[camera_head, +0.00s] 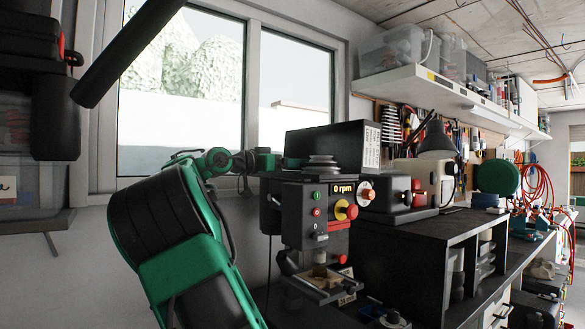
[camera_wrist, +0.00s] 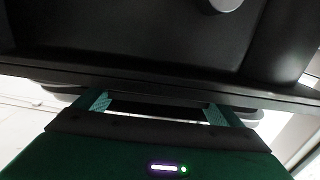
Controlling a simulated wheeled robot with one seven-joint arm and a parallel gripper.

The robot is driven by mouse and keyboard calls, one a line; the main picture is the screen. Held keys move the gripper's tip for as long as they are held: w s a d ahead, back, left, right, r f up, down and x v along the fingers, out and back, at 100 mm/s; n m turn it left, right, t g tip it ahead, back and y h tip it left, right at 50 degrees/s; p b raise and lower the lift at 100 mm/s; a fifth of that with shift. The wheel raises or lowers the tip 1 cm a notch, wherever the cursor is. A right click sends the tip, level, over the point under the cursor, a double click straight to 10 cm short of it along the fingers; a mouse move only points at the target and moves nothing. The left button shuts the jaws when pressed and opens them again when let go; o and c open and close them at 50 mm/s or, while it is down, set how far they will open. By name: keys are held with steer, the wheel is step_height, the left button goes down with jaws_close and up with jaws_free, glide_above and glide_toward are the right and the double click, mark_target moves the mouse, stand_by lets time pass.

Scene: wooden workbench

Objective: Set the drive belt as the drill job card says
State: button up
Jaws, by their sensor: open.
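A grey stepped pulley (camera_head: 322,162) shows below the cover. I cannot make out the drive belt. My gripper (camera_head: 286,163) is at the cover's lower left, beside the pulleys. In the wrist view my gripper (camera_wrist: 157,106) is open, its fingers apart before a dark panel with an edge across the fingertips. I cannot tell whether they touch it.
A red-yellow knob (camera_head: 346,210) and green and red buttons are on the drill's front. A small vise (camera_head: 320,283) sits below the chuck. Windows are behind my arm.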

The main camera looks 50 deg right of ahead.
steer(key=c, duration=1.5)
steer(key=shift+w+r, duration=0.1)
steer(key=shift+r, duration=1)
steer(key=o, duration=1.5)
steer(key=shift+w, duration=0.1)
steer(key=shift+a+f, duration=0.1)
steer(key=v, duration=1)
steer(key=shift+a, duration=0.25)
steer(key=shift+w, duration=0.15)
